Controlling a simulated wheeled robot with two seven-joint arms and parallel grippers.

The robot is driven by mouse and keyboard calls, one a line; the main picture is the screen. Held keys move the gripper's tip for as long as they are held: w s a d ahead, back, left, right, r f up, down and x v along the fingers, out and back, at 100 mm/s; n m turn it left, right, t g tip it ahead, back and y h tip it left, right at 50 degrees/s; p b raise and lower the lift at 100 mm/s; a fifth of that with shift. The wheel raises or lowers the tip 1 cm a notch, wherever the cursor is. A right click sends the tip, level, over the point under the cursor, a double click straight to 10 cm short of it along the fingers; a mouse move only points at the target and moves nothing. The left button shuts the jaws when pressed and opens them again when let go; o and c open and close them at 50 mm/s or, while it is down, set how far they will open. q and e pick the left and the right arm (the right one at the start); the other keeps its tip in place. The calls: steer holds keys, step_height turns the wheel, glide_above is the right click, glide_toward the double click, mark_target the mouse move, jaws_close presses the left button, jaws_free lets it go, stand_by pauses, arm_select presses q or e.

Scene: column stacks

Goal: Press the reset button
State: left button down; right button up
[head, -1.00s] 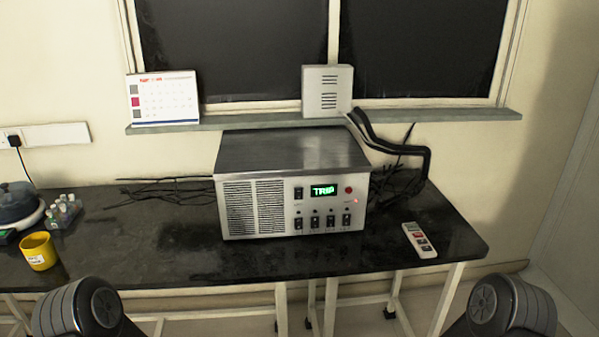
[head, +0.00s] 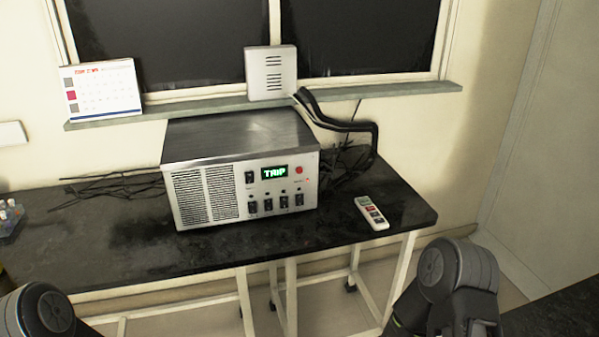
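A metal power unit (head: 245,180) stands on the black bench, with a vented left front and a green display (head: 275,173) reading "TRIP". A round red button (head: 299,170) sits right of the display, with a small red light near it. A dark rocker switch (head: 250,177) is left of the display, and a row of several dark switches (head: 276,204) runs below. The labels are too small to read, so I cannot confirm which control is the reset button. Parts of both my arms show at the lower corners, well apart from the unit; neither gripper's fingers can be seen.
A white remote (head: 372,213) with coloured buttons lies on the bench (head: 120,250) right of the unit. Black cables run behind it. A calendar (head: 101,90) and a white vented box (head: 271,73) stand on the sill. The bench in front of the unit is clear.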

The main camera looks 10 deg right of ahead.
jaws_close()
stand_by(1.4)
